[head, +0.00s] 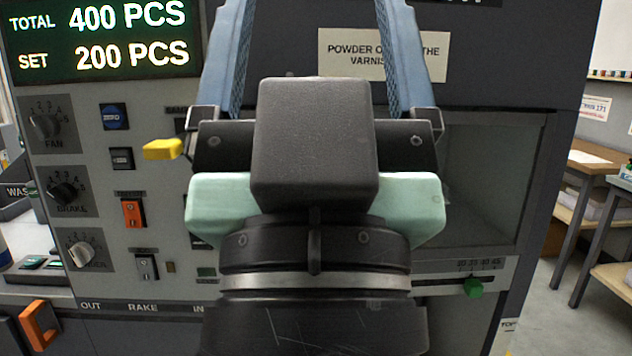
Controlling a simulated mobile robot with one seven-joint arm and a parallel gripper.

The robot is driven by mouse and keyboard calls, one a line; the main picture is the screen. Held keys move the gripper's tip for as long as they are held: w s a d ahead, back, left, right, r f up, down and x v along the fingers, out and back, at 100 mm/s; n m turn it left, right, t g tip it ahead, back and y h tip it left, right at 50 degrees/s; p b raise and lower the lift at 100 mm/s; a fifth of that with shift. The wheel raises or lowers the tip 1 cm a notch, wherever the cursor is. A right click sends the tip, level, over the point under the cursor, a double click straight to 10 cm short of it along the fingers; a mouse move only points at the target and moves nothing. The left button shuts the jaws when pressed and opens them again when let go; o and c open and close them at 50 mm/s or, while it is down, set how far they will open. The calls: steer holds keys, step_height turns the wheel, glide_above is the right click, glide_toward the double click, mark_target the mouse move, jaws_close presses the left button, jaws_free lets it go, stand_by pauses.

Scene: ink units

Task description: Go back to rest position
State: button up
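My gripper (314,32) is in the middle of the head view, in front of the grey machine (185,275). Its two blue fingers stand wide apart and run up past the top edge of the picture, so their tips are out of sight. I see nothing held between the visible parts of the fingers. The dark wrist and body of my gripper hide the middle of the machine front. I cannot tell how far the gripper is from the panel.
The panel carries a green counter display (105,38), dials such as the FAN knob (47,123), an orange switch (132,213), a yellow lever (162,149) and a green slider knob (473,287). Tables (590,160) stand at the right, with open floor (565,310) before them.

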step_height(320, 180, up, 16)
steer(key=p, duration=1.4)
